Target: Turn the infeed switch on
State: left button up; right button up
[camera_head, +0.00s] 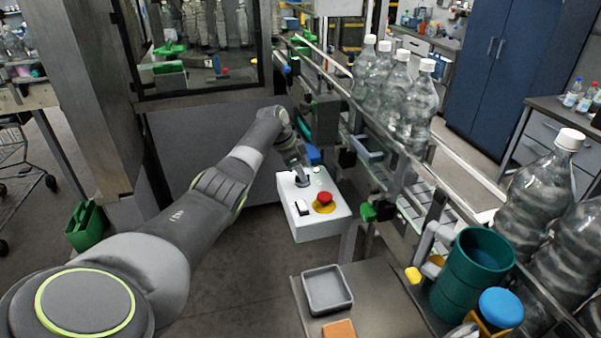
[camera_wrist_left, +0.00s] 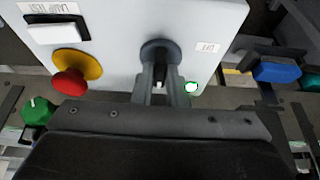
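The white control box (camera_head: 317,223) stands left of the conveyor, below my left gripper (camera_head: 297,170). In the left wrist view the infeed switch (camera_wrist_left: 159,48) is a dark rotary knob on a round grey-blue base. A small, partly readable label sits to its right. My left gripper (camera_wrist_left: 158,80) reaches the knob with one finger on each side and looks closed on its dark handle. The fingers hide part of the knob, so its exact angle is hard to read. A small green lamp (camera_wrist_left: 192,87) beside it looks lit. My right gripper is not in view.
A red emergency button (camera_wrist_left: 70,82) on a yellow base and a black-and-white rocker switch (camera_wrist_left: 57,29) share the box. A blue part (camera_wrist_left: 277,70) and a green knob (camera_wrist_left: 37,111) flank it. Bottles (camera_head: 412,105) line the conveyor. A grey tray (camera_head: 327,289) lies in front.

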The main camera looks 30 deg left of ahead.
pick_arm(q)
jog(key=o, duration=0.4)
jog(key=b+v, duration=0.4)
jog(key=v, duration=1.3)
jog(key=shift+s+a+r, duration=0.1)
jog(key=shift+a+r, duration=0.05)
jog(key=shift+a, duration=0.05)
